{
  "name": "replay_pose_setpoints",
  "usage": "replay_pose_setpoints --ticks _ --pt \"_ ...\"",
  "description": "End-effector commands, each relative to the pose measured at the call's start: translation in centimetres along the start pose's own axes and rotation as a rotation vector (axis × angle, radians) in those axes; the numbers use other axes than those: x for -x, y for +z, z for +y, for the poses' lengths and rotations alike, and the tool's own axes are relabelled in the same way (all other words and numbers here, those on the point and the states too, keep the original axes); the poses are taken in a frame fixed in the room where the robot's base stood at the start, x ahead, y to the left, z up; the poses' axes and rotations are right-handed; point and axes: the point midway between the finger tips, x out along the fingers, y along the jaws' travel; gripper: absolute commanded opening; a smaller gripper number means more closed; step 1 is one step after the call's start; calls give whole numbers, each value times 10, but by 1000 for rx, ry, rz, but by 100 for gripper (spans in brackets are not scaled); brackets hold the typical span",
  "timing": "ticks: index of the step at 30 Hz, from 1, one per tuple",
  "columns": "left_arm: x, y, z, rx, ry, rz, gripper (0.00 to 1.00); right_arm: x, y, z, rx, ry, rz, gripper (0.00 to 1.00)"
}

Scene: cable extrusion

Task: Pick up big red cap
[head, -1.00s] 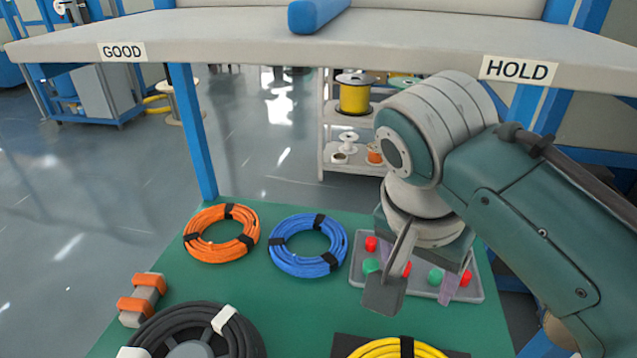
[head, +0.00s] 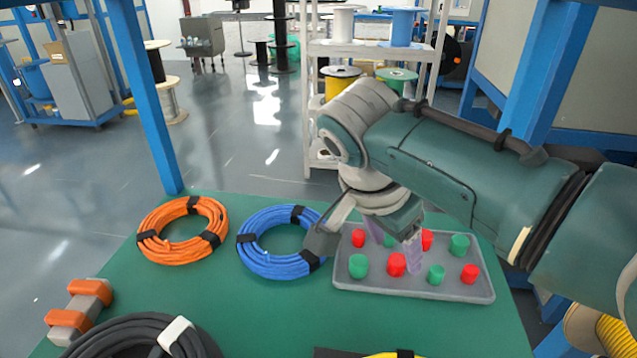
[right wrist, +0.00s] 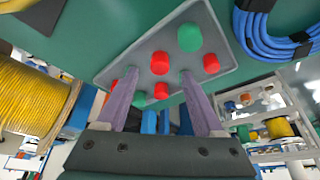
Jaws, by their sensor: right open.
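A grey tray (head: 340,278) on the green table holds several red and green caps. The red cap (head: 396,265) near the tray's front middle looks bigger than the other red ones. My right gripper (head: 395,240) is over the tray, its purple fingers apart and one of them close behind that cap. In the right wrist view a large red cap (right wrist: 160,63) shows just beyond the gap between the open fingertips (right wrist: 159,75); nothing is held. Whether it is the same cap and how high the fingers are cannot be told. My left gripper is not in view.
Other caps stand close by, including a green cap (head: 358,266) and a red cap (head: 470,273). A blue cable coil (head: 265,262) lies left of the tray, an orange coil (head: 160,245) farther left. A black coil (head: 120,340) lies in front. A shelf rack (head: 310,110) stands behind.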

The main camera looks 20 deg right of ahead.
Motion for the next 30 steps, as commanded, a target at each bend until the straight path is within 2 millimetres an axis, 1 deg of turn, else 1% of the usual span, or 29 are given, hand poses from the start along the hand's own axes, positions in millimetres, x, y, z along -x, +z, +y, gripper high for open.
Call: replay_pose_setpoints --ticks 1,4,7,13,14,30 --pt "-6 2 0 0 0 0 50 -12 1 2 1 3 2 69" --pt "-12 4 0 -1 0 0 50 -24 1 1 0 1 2 69" --pt "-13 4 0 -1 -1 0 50 -29 1 1 0 0 0 69" --pt "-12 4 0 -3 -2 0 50 -28 0 1 0 -1 0 69" --pt "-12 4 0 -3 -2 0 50 -28 0 1 0 -1 0 66" --pt "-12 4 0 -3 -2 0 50 -28 1 1 1 0 0 6"
